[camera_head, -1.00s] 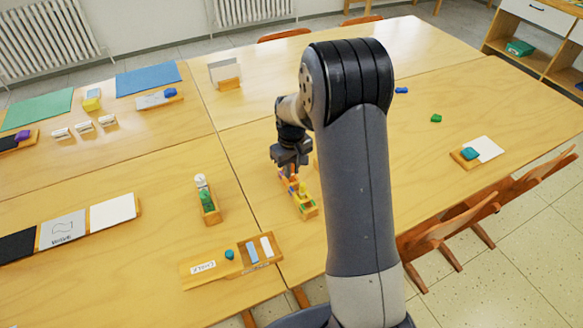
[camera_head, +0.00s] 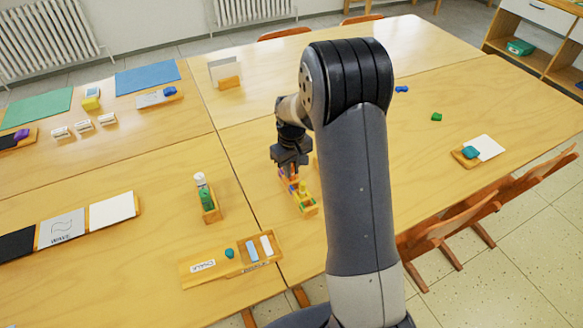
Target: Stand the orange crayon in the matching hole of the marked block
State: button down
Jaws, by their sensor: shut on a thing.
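A narrow wooden crayon block (camera_head: 307,209) lies on the table just left of my arm, with small yellow (camera_head: 303,188) and purple (camera_head: 293,186) pieces showing at it. My gripper (camera_head: 290,167) points down over the far end of the block. It is shut on a thin piece, taken to be the orange crayon, which is mostly hidden under the fingers. I cannot tell whether its lower end is in a hole or above the block. The holes and any mark on the block are too small to make out.
A wooden holder with a green bottle (camera_head: 207,203) stands to the left. A chalk tray (camera_head: 232,262) lies at the front. A teal lump (camera_head: 470,152) sits at the right, a green piece (camera_head: 436,117) and blue piece (camera_head: 402,89) farther back. The table between is clear.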

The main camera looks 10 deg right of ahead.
jog(key=c, duration=1.3)
grip_release()
jog(key=shift+o, duration=0.2)
jog(key=shift+o, duration=0.9)
jog(key=shift+r+p, duration=2.1)
jog(key=shift+r, duration=0.95)
jog(key=shift+a+f, duration=0.1)
